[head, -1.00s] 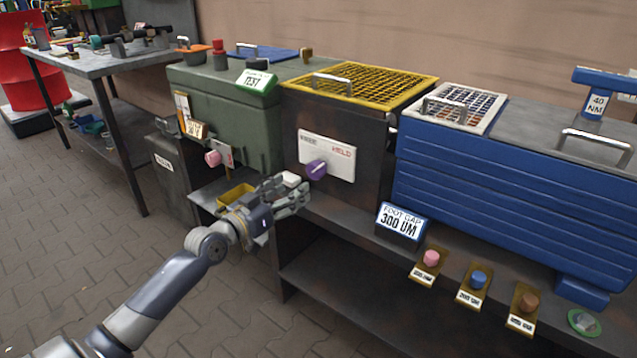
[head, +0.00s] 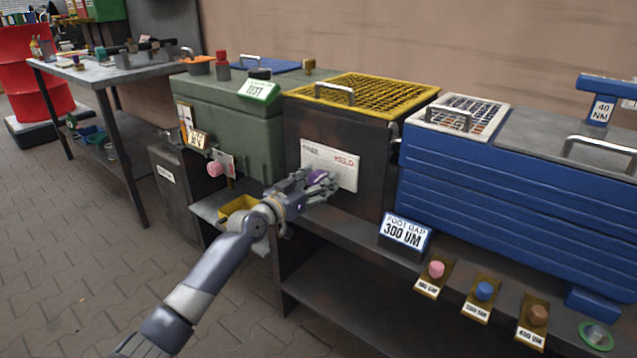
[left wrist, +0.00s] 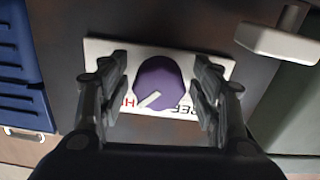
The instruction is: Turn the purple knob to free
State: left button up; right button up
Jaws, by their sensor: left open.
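The purple knob (head: 317,176) sits on a white plate (head: 343,165) on the front of a dark box. The plate reads FREE at its left and HELD at its right in the head view. My left gripper (head: 322,184) is at the knob and partly hides it. In the left wrist view, the knob (left wrist: 158,84) lies between the open fingers of the left gripper (left wrist: 163,80), with a visible gap on both sides. The knob's white pointer line slants toward the partly hidden HELD lettering. My right gripper is not in view.
A yellow mesh lid (head: 365,93) covers the dark box. A green box (head: 232,126) stands left of it and a blue box (head: 480,175) right. A pink knob (head: 216,169) projects from the green box's front. A yellow tray (head: 238,205) lies below the arm.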

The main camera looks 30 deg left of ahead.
pick_arm(q)
jog(key=shift+w, duration=0.3)
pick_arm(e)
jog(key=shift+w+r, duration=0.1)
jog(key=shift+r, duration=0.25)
pick_arm(q)
jog(key=shift+c, duration=0.6)
jog(key=c, duration=1)
jog(key=shift+o, duration=0.2)
